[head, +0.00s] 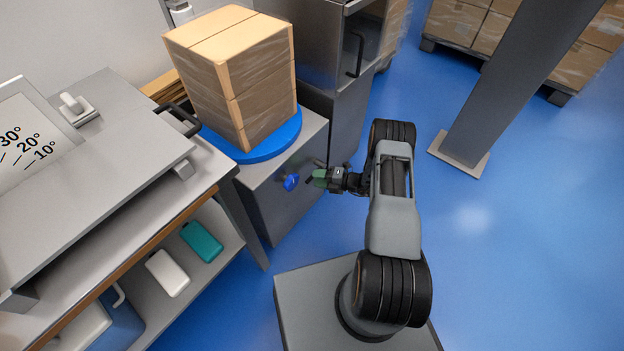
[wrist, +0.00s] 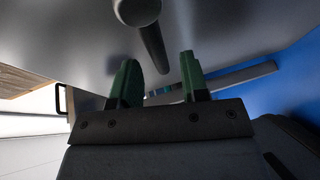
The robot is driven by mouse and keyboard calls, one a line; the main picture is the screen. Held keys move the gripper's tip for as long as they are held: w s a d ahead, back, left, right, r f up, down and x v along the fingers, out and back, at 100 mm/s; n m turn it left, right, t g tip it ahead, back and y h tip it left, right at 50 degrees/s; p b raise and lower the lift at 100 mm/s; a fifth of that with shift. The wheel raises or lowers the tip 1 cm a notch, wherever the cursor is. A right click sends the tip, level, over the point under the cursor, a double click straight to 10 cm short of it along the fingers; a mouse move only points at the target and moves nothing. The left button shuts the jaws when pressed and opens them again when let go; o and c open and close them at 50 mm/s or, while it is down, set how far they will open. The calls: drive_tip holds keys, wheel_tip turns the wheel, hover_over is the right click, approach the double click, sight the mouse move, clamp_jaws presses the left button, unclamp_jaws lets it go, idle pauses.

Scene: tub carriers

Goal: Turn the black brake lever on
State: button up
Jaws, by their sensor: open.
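In the wrist view, a dark brake lever (wrist: 152,48) extends from a round grey hub (wrist: 138,9) on a grey metal face. The lever's free end lies between the two green fingers of my gripper (wrist: 158,62), with gaps visible on both sides. I cannot tell how deep it sits between them. In the head view, my gripper (head: 318,178) is open, at the front of the grey pedestal (head: 278,205) under the blue turntable. The lever is hard to make out there beside the fingers.
Stacked wrapped boxes (head: 235,75) stand on the blue turntable (head: 283,143). A workbench (head: 110,170) with a lower shelf is at the left. A steel cabinet (head: 300,45) stands behind the pedestal. A grey post (head: 510,85) stands at the right. Blue floor is clear at the lower right.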

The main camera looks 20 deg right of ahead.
drive_tip(key=shift+x, duration=1.55)
clamp_jaws()
